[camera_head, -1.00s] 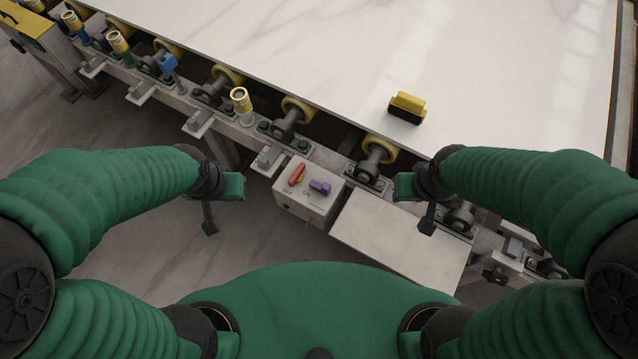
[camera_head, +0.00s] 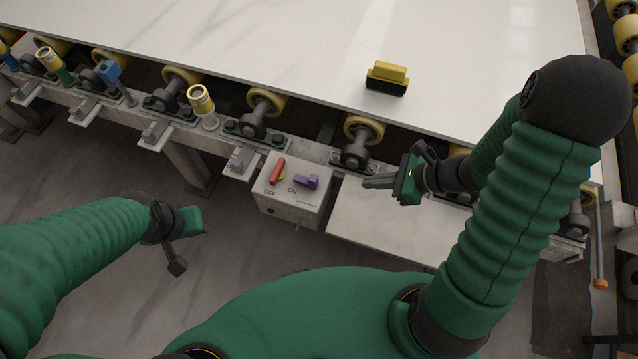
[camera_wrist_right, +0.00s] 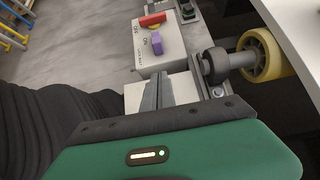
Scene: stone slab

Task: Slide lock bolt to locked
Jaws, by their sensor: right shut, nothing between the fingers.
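A grey control box (camera_head: 291,205) is fixed to the near side of the conveyor frame. On its top sit a purple bolt piece (camera_head: 306,181) near the word ON and a red lever (camera_head: 278,171) near the word OFF. My right gripper (camera_head: 364,182) is shut and empty, to the right of the box and apart from it, its fingers pointing left. In the right wrist view, the shut fingers (camera_wrist_right: 157,92) point toward the box, with the purple bolt piece (camera_wrist_right: 157,43) and red lever (camera_wrist_right: 152,20) beyond their tips. My left gripper (camera_head: 176,268) is at the lower left; its fingers are unclear.
A white slab (camera_head: 260,45) lies on yellow rollers (camera_head: 266,102) behind the box. A yellow and black block (camera_head: 387,78) sits on the slab. A pale plate (camera_head: 380,222) lies right of the box. Open floor is at the left front.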

